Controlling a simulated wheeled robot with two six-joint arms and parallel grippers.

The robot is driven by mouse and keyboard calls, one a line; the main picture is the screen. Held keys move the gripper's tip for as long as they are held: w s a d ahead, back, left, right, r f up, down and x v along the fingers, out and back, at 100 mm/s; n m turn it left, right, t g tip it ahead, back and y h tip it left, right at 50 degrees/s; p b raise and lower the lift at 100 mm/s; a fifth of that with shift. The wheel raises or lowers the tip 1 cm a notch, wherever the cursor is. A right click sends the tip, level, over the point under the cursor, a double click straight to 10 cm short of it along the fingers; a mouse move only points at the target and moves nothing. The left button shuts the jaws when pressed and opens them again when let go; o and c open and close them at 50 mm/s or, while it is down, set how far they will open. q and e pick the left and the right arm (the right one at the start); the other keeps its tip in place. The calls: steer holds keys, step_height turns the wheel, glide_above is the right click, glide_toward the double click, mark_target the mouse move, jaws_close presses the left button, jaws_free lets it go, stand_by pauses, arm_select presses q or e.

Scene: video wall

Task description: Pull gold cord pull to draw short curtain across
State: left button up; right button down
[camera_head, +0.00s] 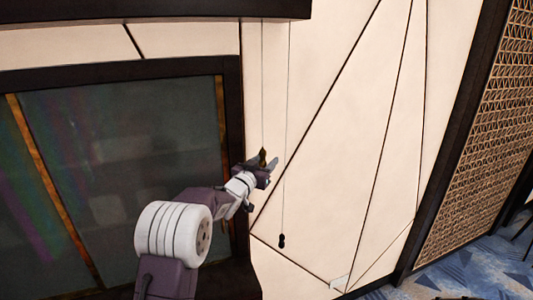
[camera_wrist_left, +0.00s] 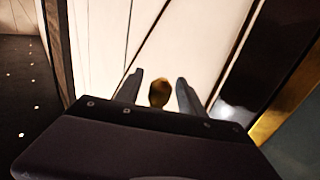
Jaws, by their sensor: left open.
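The gold cord pull (camera_head: 263,155) hangs on a thin cord in front of the cream wall, right of the dark window frame. My left gripper (camera_head: 268,162) is open at the gold pull. In the left wrist view the gold pull (camera_wrist_left: 159,93) sits between the two fingertips of my left gripper (camera_wrist_left: 157,88), with a gap on each side. A dark pull (camera_head: 282,240) hangs lower on a second cord to the right. No short curtain can be made out. My right gripper is not in view.
A dark-framed glass panel (camera_head: 130,150) fills the left. A dark beam (camera_head: 150,10) crosses the top. The cream panelled wall (camera_head: 340,150) is clear to the right of the cords, up to a lattice screen (camera_head: 485,130).

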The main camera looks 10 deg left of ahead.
arm_select(q)
steer(key=shift+w+d, duration=0.1)
steer(key=shift+w, duration=0.35)
jaws_close()
stand_by(1.1)
